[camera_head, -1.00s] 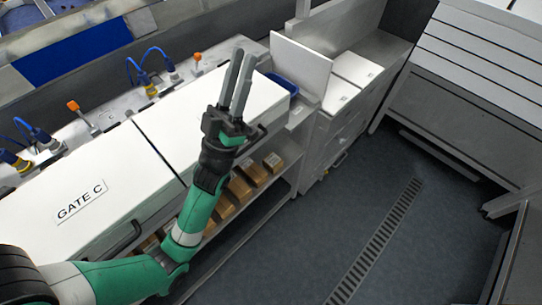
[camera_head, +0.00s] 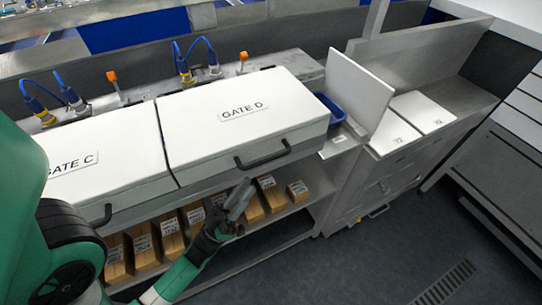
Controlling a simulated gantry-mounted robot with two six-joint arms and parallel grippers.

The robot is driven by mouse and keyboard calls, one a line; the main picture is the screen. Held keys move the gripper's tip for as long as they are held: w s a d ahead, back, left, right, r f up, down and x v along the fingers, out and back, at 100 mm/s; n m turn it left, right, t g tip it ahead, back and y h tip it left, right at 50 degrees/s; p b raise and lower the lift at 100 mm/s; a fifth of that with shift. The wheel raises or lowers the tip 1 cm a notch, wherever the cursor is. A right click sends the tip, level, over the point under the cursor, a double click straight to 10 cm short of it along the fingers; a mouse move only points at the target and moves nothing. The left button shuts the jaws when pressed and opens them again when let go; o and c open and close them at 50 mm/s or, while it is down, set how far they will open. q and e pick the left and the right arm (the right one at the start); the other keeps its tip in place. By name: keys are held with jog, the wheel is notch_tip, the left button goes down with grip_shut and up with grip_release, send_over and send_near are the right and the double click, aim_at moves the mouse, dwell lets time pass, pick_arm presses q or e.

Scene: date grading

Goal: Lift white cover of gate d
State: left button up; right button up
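The white cover of gate D (camera_head: 215,112) is down and flat, with a "GATE D" label on top. Its dark bar handle (camera_head: 263,158) is on the front face, toward the right. My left gripper (camera_head: 240,194) is below and in front of the cover, a little below and left of the handle in the picture, and apart from it. Its fingers overlap in this view, so their gap is unclear; nothing is seen held. My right gripper is out of view.
The gate C cover (camera_head: 90,185) lies shut to the left. Several cardboard boxes (camera_head: 170,236) stand on the shelf below. A blue bin (camera_head: 331,108) and an upright white panel (camera_head: 362,100) are at the right. Cables and connectors (camera_head: 184,68) run behind. The floor at right is clear.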

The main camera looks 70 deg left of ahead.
aim_at(266, 162)
pick_arm(q)
jog(key=p+x, duration=0.2)
jog(key=x, duration=0.7)
jog(key=shift+w+r, duration=0.25)
jog(key=shift+a, duration=0.1)
grip_shut()
dwell(0.8)
